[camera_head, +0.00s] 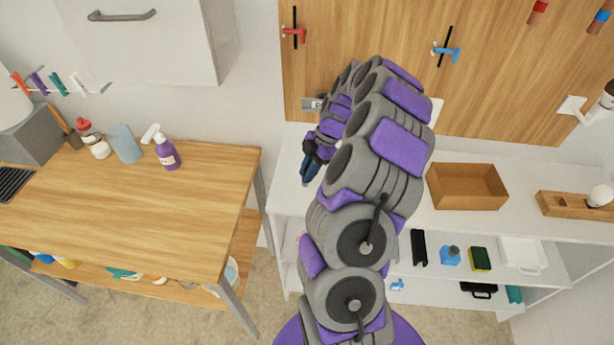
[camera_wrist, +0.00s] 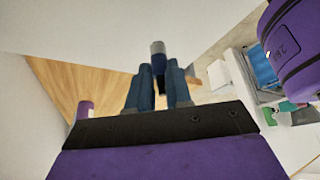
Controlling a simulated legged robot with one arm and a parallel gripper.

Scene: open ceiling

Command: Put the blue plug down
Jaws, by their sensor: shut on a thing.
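My gripper (camera_head: 310,168) points down over the left part of the white shelf top (camera_head: 287,200) in the head view; my arm hides much of the area around it. In the wrist view my gripper (camera_wrist: 160,85) has its two blue-grey fingers closed on the plug (camera_wrist: 158,62), which has a dark blue body and a grey end. The plug sticks out past the fingertips. In the head view I cannot make out the plug apart from the fingers, nor tell whether it touches the surface.
An open brown box (camera_head: 467,187) and a wooden block with a white bulb (camera_head: 578,205) stand further right on the shelf top. A wooden table (camera_head: 130,205) with a purple spray bottle (camera_head: 167,153) is at left. Red (camera_head: 293,32) and blue (camera_head: 447,51) handles are on the wooden wall panel.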

